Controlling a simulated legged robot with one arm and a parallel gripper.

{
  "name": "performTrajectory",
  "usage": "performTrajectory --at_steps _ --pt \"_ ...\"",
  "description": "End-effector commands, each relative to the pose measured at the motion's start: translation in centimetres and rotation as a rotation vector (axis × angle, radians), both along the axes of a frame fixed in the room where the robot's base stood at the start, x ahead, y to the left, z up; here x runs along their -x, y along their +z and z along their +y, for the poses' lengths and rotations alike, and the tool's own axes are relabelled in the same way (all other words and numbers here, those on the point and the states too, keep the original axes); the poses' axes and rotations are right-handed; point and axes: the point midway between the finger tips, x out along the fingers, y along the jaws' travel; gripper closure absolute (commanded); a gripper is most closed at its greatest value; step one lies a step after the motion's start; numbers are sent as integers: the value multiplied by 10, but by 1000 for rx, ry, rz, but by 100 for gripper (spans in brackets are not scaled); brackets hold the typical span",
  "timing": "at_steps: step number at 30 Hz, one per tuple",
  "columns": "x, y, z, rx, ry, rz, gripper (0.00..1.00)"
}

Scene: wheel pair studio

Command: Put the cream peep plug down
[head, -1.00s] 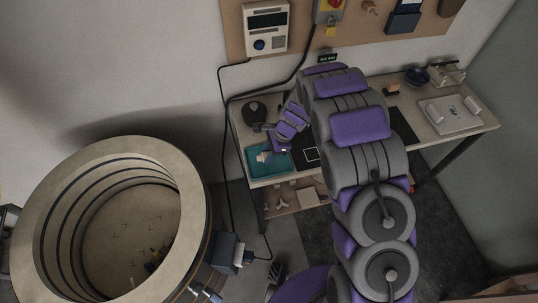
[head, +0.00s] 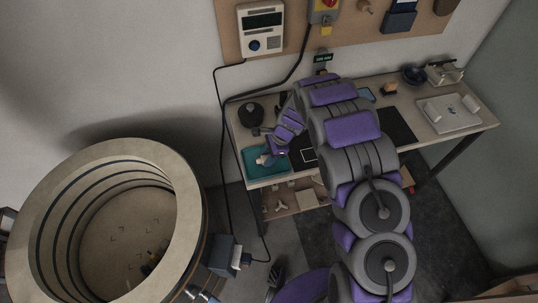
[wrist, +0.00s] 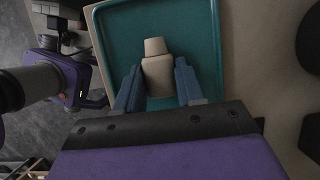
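The cream peep plug (wrist: 157,70) is a small stepped block with a narrower top. It shows in the wrist view between the two blue-grey fingers of my gripper (wrist: 159,80), which lie close against its sides. The plug is over the teal tray (wrist: 205,30), and I cannot tell whether its base touches the tray floor. In the head view my gripper (head: 268,158) is at the tray (head: 251,172) on the left end of the workbench, and the plug is small and partly hidden there.
A dark round object (head: 250,114) stands behind the tray. A black mat (head: 392,127) lies mid-bench under my arm. A large round cream drum (head: 60,190) stands on the floor at left.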

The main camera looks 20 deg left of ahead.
Motion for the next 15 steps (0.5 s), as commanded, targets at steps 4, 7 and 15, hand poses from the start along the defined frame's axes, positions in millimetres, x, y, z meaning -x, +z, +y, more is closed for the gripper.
performTrajectory --at_steps 4,7,15 --pt "1 -1 2 2 2 1 49" --pt "0 0 1 0 2 0 40" --pt "0 1 -2 -4 2 1 37"
